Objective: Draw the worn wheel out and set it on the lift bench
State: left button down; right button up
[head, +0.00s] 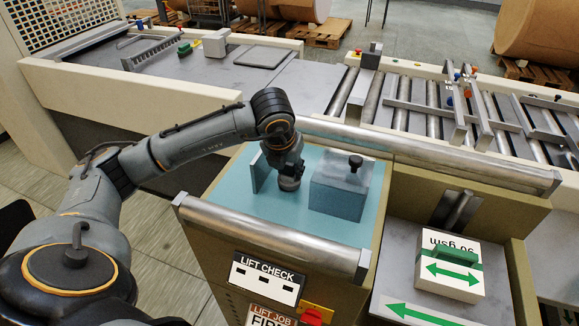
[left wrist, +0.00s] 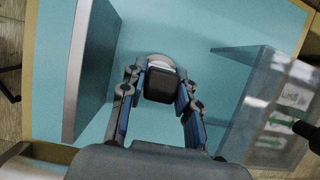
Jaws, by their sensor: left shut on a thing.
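My left gripper (head: 289,182) reaches down into the teal-floored bay (head: 235,190), between an upright plate and a see-through box. The left wrist view shows its fingers (left wrist: 160,92) closed on a small dark piece with a pale rounded edge, which looks like the worn wheel (left wrist: 160,84). The piece is low over the teal floor; whether it touches the floor I cannot tell. In the head view the gripper hides it. A "LIFT CHECK" sign (head: 266,278) is on the cabinet front below the bay. My right gripper is not in view.
The upright plate (head: 261,172) stands left of my gripper. The see-through box (head: 338,198) with a black knob stands right of it. A metal bar (head: 270,238) runs along the front edge. A white pack (head: 450,265) with green arrows lies at right. Rollers (head: 430,95) lie behind.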

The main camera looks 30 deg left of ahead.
pick_arm(q)
jog(key=shift+r+p, duration=1.3)
jog(key=shift+r, duration=1.25)
